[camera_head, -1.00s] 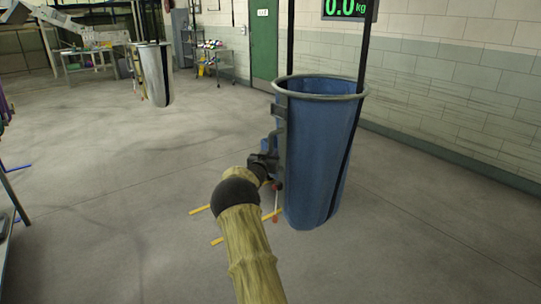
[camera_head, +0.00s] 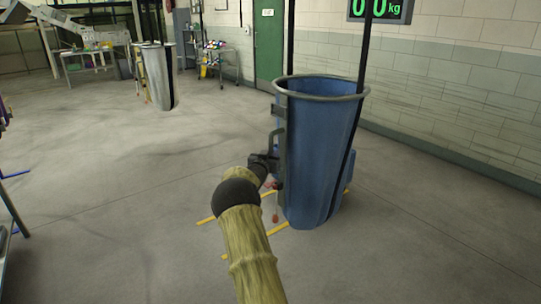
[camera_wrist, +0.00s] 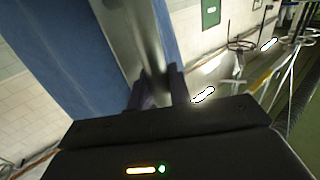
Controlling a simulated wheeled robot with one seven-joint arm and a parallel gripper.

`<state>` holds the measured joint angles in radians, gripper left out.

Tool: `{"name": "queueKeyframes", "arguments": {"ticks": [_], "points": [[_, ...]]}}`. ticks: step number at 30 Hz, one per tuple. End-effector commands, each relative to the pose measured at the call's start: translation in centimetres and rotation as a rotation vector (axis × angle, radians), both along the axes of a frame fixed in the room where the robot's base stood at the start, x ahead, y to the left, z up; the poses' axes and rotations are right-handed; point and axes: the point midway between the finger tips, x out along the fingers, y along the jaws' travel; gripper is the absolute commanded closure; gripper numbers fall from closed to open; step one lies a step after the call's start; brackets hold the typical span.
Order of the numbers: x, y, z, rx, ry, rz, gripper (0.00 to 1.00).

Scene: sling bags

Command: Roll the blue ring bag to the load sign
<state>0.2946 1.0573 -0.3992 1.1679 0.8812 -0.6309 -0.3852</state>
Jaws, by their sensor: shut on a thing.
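The blue ring bag (camera_head: 318,165) stands upright in the head view, a tall tapered bag under a grey metal ring, with dark straps rising from the ring. My gripper (camera_head: 272,160) is at its left side, shut on a dark upright handle (camera_head: 280,140) attached to the bag. In the wrist view my gripper's fingers (camera_wrist: 162,88) close around a grey metal bar (camera_wrist: 148,45), with the blue bag's fabric (camera_wrist: 75,50) beside it. The lower front of the bag hides part of the floor marks.
Yellow floor lines (camera_head: 243,258) lie by the bag's base. A blue thing (camera_head: 349,162) shows partly behind the bag. A block wall (camera_head: 455,95) runs along the right. Floor between is clear.

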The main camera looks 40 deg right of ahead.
Motion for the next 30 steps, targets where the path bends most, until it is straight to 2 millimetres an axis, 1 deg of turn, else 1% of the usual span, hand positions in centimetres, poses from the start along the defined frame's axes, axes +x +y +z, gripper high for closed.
{"name": "queueKeyframes", "arguments": {"ticks": [14,15,17,24,30], "points": [[-0.04,-0.10,-0.04,0.000,0.000,-0.001,1.00],[-0.04,-0.10,-0.04,0.001,0.001,-0.001,0.72],[-0.06,-0.11,-0.04,0.001,0.001,-0.001,0.61],[-0.03,-0.06,-0.06,0.001,0.001,-0.001,0.61],[-0.21,0.46,-0.10,0.002,0.001,0.000,0.61]]}}
